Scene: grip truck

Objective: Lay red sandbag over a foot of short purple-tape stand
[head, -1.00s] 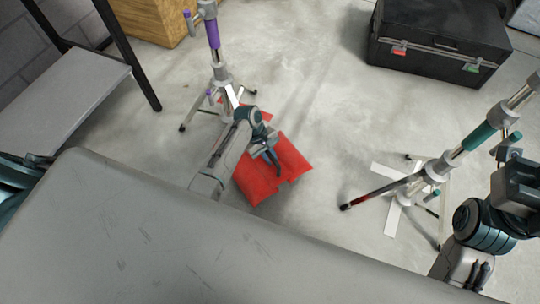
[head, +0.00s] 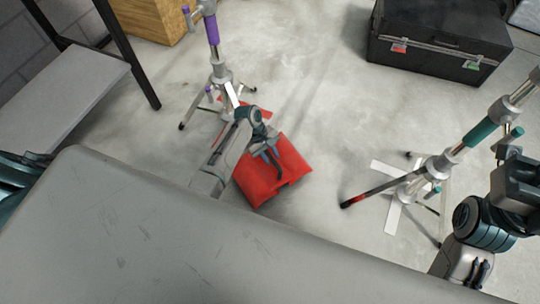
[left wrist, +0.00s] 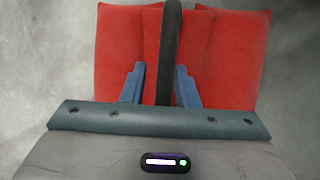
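The red sandbag (head: 290,160) lies flat on the floor, in front of the purple-tape stand (head: 212,30). My left gripper (head: 271,158) points down over the middle of the bag. In the left wrist view its two blue fingers (left wrist: 160,85) stand apart on either side of the bag's dark strap (left wrist: 171,40), with gaps visible. The red bag panels (left wrist: 120,50) fill the background there. The stand is upright on spread feet; my left arm hides part of its base. My right arm is at the right edge; its fingers (head: 479,270) show too poorly to judge.
A teal-tape stand (head: 482,132) with a white floor cross (head: 392,220) stands at right. A red patch (head: 262,101) shows by the purple stand's base, partly hidden. A black case (head: 440,40), wooden box (head: 150,18) and grey shelf (head: 70,95) surround open floor.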

